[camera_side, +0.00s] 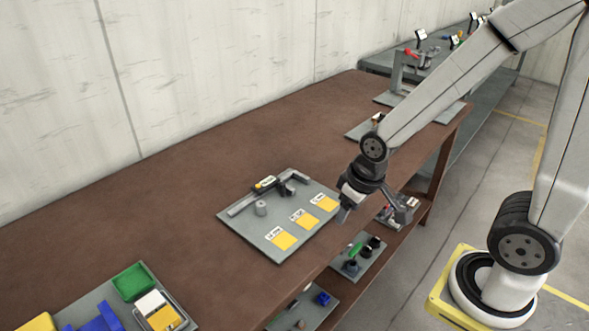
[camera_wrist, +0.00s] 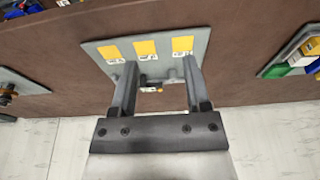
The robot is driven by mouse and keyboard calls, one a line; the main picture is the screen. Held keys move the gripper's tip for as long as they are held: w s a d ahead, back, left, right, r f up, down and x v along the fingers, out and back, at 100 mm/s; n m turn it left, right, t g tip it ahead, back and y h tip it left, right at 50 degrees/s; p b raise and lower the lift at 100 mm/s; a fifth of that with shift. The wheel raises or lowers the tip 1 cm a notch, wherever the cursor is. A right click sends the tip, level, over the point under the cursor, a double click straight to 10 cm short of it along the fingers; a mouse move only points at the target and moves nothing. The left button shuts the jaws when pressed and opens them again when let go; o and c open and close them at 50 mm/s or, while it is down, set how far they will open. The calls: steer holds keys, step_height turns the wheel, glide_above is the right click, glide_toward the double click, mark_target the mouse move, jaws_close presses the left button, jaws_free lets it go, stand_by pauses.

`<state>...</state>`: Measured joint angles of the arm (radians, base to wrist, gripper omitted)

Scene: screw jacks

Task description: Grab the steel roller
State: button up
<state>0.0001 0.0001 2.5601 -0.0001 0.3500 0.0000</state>
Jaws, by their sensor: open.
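Three yellow squares, one of them the nearest square (camera_side: 284,240), lie along the plate's front. A tray with green and blue bins (camera_side: 133,282) is at the lower left. More fixtures (camera_side: 365,129) stand at the bench's far end. The bench between is clear.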

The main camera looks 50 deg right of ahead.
stand_by(0.3)
steer(key=o, duration=0.3)
steer(key=m+t+y, duration=0.3)
steer(key=m+y, duration=0.9)
steer(key=m, duration=1.1)
glide_toward(262, 204)
steer(key=shift+a+f, duration=0.15)
steer(key=shift+a, duration=0.35)
steer(key=shift+a+f, duration=0.15)
steer(key=shift+a, duration=0.4)
steer(key=shift+w+d+f+t, duration=0.1)
steer(key=shift+w+d+t, duration=0.2)
steer(key=shift+w+d, duration=0.05)
steer(key=shift+x, duration=1.3)
steer(key=shift+a, duration=0.1)
